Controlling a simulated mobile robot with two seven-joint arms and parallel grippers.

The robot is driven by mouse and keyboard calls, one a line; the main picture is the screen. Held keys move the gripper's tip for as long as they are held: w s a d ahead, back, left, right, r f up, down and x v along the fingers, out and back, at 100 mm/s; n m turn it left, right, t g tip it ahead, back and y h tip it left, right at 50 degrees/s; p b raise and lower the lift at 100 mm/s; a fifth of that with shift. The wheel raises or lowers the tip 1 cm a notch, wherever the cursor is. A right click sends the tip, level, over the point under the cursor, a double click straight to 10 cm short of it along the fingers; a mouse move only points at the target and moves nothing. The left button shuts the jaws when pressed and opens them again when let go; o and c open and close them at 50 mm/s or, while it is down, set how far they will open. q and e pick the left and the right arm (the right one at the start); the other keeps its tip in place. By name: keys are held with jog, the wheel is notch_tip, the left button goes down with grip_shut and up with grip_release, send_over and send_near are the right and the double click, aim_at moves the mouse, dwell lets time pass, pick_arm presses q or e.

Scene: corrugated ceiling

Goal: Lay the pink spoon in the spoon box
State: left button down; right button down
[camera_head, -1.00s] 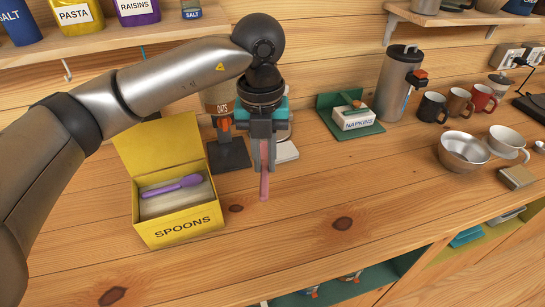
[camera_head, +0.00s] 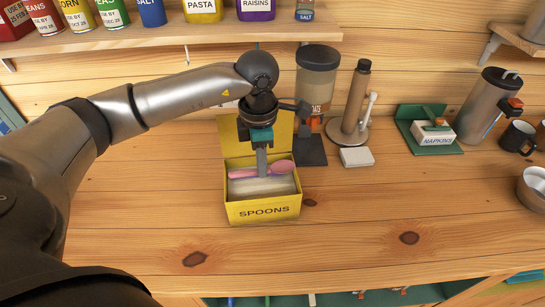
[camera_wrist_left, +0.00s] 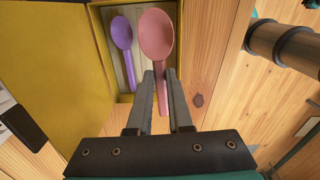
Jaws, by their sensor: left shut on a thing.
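The yellow spoon box (camera_head: 263,212), labelled SPOONS, stands open on the wooden counter with its lid raised at the back. My left gripper (camera_head: 262,172) points down at the box opening. It is shut on the handle of the pink spoon (camera_head: 283,167), whose bowl shows to the right of the fingers. In the left wrist view the pink spoon (camera_wrist_left: 156,36) is between the fingers (camera_wrist_left: 161,80), its bowl beyond the tips. The purple spoon (camera_wrist_left: 122,36) lies in the box beside it. Whether the pink spoon touches anything inside cannot be told. My right gripper is out of view.
A dispenser (camera_head: 316,85) stands right behind the box, with an upright brown cylinder (camera_head: 357,95) and a small white block (camera_head: 356,156) next to it. A napkin holder (camera_head: 432,132) is farther right. The counter in front is clear. A shelf of containers hangs above.

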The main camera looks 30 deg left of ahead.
pick_arm(q)
jog(key=shift+s+a+f, duration=0.1)
jog(key=shift+a, duration=0.15)
jog(key=shift+f+b, duration=0.5)
jog(key=shift+f, duration=0.2)
jog(key=shift+f+b, duration=1.55)
jog(key=shift+f, duration=0.8)
jog(key=c, duration=0.8)
grip_release()
jog(key=shift+o, duration=0.2)
jog(key=shift+r, duration=0.1)
notch_tip(320, 180, up, 15)
